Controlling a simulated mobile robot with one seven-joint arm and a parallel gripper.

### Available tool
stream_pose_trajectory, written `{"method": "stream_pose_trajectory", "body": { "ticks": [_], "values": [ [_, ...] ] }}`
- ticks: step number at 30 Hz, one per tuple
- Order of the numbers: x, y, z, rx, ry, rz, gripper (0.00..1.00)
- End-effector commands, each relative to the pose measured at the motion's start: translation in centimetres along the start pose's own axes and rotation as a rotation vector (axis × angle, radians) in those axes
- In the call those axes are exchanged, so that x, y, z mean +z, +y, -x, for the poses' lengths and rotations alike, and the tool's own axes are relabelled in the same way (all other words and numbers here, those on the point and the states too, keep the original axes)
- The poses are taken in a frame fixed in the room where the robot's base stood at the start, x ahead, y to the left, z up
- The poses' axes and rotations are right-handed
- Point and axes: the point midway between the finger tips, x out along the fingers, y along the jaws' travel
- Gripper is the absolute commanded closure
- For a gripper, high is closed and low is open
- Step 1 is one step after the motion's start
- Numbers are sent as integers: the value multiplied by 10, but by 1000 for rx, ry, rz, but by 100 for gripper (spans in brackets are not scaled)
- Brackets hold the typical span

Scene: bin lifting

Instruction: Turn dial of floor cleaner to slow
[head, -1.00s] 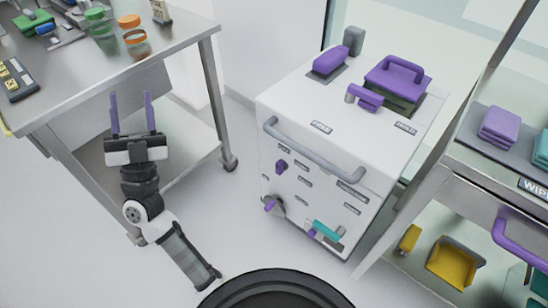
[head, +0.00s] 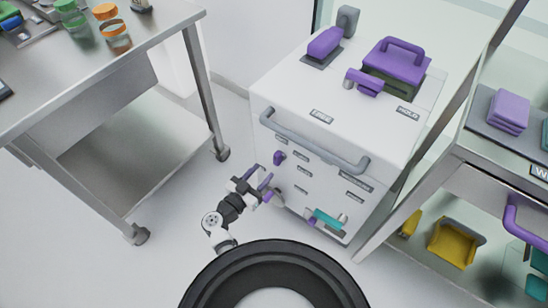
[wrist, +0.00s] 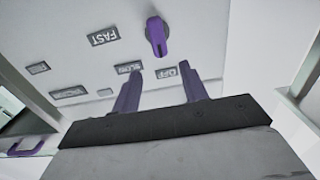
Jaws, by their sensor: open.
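The floor cleaner is a white boxy cart (head: 345,130) with purple parts, right of my arm in the head view. In the head view my gripper (head: 264,182) is close to the cart's lower front left.
A steel table (head: 110,65) with jars stands at left. A grey handle bar (head: 315,142) crosses the cart's front above my gripper. A shelf rack (head: 440,170) stands at right.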

Motion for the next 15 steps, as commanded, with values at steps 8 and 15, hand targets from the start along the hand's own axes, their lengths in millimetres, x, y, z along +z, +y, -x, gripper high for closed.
{"method": "stream_pose_trajectory", "body": {
  "ticks": [8,15],
  "values": [
    [-1,-1,-55,1,1,-2,56],
    [-1,-1,-76,-2,1,-2,56]
  ]
}}
